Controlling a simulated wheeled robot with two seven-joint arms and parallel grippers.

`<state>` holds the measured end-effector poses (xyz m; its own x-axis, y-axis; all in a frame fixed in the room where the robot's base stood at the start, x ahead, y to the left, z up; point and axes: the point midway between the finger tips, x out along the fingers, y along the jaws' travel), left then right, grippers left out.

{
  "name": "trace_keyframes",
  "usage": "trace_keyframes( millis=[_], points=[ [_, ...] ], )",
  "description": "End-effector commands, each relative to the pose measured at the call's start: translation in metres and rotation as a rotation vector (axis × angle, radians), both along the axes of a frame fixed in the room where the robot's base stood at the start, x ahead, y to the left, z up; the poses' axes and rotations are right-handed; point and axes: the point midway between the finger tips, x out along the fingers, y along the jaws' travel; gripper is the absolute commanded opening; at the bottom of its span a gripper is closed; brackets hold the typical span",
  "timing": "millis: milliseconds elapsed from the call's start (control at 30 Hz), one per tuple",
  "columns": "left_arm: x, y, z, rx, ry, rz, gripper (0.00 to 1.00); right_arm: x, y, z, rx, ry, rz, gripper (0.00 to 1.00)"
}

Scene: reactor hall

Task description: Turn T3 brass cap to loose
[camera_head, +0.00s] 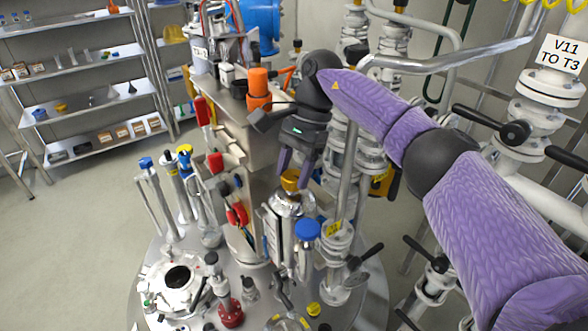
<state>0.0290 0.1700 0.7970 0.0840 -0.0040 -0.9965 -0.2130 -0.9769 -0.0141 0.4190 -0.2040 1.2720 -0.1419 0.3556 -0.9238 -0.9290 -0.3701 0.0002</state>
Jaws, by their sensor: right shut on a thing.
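The T3 brass cap (290,178) is a gold-coloured cap on top of a shiny metal fitting (286,203) near the middle of the head view. My right gripper (294,178) points down from above, with its purple fingers on either side of the cap, shut on it. Part of the cap is hidden by the fingers. Whether the cap is loose cannot be told. My purple right arm comes in from the right side. My left gripper is not in view.
A blue-capped valve (307,230) stands just right and in front of the fitting. A grey equipment column (240,120) with an orange cap (258,82) rises behind left. White pipes and black-handled valves (515,132) crowd the right. Shelves (80,100) stand far left beyond open floor.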

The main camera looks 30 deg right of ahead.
Motion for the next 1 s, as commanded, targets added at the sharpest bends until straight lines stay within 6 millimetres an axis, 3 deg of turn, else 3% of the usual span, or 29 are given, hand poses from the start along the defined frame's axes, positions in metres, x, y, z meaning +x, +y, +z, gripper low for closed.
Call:
trace_keyframes(
  millis=[700,733,867,1000],
  points=[
    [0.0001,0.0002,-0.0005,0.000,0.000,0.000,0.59,0.0007,-0.0002,0.0008,-0.001,-0.004,0.063,0.00],
    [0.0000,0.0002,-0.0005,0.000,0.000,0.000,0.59,0.0007,-0.0002,0.0008,-0.001,-0.004,0.063,0.61],
    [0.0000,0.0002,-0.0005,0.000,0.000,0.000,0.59,0.0006,-0.0001,0.0005,0.000,-0.002,0.062,0.88],
    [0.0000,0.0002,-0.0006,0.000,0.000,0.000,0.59,0.0004,0.0000,0.0002,-0.001,-0.001,0.062,0.90]
  ],
)
